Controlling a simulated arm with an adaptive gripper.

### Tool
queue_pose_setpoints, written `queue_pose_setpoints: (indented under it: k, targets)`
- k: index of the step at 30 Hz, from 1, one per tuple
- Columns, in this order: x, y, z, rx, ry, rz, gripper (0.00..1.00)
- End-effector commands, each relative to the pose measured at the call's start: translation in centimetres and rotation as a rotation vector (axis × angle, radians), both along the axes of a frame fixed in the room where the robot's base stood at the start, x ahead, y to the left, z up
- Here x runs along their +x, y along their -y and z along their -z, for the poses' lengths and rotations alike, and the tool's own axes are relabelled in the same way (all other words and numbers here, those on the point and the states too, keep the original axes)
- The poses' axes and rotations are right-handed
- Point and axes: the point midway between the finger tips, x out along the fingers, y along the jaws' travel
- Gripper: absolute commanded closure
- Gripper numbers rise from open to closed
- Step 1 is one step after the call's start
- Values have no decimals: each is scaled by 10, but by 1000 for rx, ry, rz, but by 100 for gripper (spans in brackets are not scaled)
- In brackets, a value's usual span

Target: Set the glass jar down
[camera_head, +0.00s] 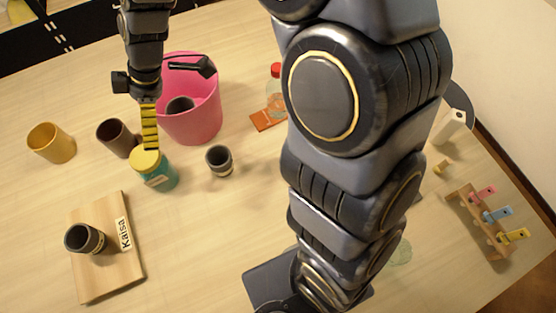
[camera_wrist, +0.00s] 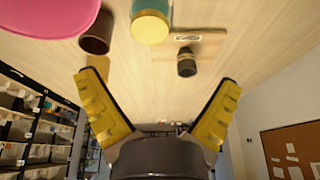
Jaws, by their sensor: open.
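The glass jar (camera_head: 158,178), teal with a yellow lid, stands upright on the table in the head view. It also shows at the top of the wrist view (camera_wrist: 151,25), lid towards the camera. My gripper (camera_head: 150,146) is open, with its yellow fingers ending right by the lid in the head view. In the wrist view the two fingers (camera_wrist: 158,80) are spread wide with nothing between them, and the jar is beyond their tips. Whether a fingertip touches the lid cannot be told.
A pink bucket (camera_head: 196,115) stands behind the jar, a brown cup (camera_head: 115,138) to its left and a grey cup (camera_head: 219,160) to its right. A wooden board (camera_head: 112,275) marked "Kaisa" bears a dark cup (camera_head: 84,239). The table's front middle is clear.

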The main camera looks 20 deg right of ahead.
Motion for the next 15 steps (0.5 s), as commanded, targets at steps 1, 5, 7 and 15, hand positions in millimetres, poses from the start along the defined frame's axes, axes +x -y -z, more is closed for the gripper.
queue_pose_setpoints:
  k: [1, 5, 7, 15]
  targets:
    - [-12, 12, -12, -18, -24, 67, 7]
    - [-59, 51, -38, -105, -133, 333, 7]
    - [-89, 75, -49, -163, -193, 511, 7]
    - [-193, 148, -66, -364, -347, 1185, 7]
